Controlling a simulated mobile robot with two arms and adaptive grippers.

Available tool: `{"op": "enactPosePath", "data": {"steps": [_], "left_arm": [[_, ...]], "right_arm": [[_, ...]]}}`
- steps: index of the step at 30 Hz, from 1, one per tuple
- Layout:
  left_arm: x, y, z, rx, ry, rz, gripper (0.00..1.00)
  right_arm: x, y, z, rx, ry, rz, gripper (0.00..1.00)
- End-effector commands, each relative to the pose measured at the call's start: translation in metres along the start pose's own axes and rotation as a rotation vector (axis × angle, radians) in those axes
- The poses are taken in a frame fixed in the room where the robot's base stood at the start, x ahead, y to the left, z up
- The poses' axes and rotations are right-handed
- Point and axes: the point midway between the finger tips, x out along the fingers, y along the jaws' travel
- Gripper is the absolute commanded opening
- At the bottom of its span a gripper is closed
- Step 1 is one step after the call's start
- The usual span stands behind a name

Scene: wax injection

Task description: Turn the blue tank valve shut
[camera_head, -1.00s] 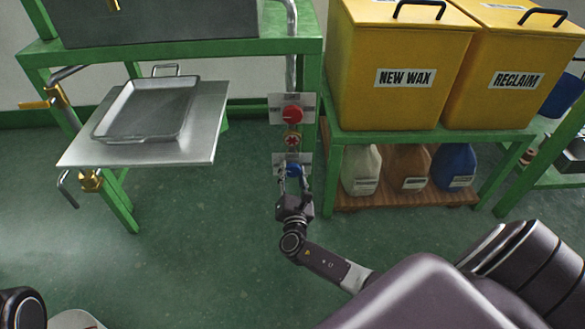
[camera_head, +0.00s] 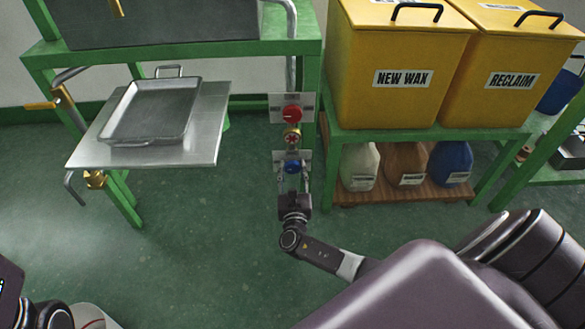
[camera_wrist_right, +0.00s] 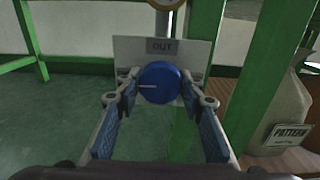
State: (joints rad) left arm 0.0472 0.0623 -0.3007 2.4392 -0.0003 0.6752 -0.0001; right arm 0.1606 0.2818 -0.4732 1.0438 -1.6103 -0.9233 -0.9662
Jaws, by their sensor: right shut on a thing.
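The blue tank valve (camera_head: 292,167) is a round knob on a pale plate, below a red knob, at the middle of the head view. It also shows in the right wrist view (camera_wrist_right: 165,80), with a pale mark line pointing left and an "OUT" label (camera_wrist_right: 162,46) above it. My right gripper (camera_head: 292,178) reaches it from the front. In the right wrist view its two fingers (camera_wrist_right: 160,92) stand on the knob's left and right sides, shut on it. My left gripper is out of view.
A red knob (camera_head: 292,113) and a brass fitting (camera_head: 292,136) sit above the valve. A metal tray (camera_head: 152,110) rests on a plate at left. Yellow tanks (camera_head: 400,40) and jugs (camera_head: 360,167) stand right. A green leg (camera_wrist_right: 225,70) is close right of the valve.

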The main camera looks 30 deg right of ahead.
Motion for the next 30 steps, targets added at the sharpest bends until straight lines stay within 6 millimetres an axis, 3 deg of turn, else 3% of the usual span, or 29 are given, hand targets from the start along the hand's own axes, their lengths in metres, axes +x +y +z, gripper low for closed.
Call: {"op": "enactPosePath", "data": {"steps": [8, 9, 14, 23, 30], "left_arm": [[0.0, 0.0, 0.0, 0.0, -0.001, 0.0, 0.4], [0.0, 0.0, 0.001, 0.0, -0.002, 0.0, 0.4], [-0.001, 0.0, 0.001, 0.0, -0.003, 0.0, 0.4], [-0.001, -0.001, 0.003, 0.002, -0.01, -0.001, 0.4], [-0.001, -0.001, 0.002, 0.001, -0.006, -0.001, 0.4]], "right_arm": [[-0.002, 0.0, -0.003, -0.005, 0.004, 0.002, 0.12], [-0.002, 0.0, -0.003, -0.005, 0.004, 0.002, 0.37], [-0.001, 0.0, -0.002, -0.004, 0.003, 0.002, 0.54], [-0.002, 0.0, -0.001, -0.002, 0.001, 0.001, 0.54], [-0.034, 0.0, -0.002, -0.002, 0.004, 0.003, 0.54]]}}
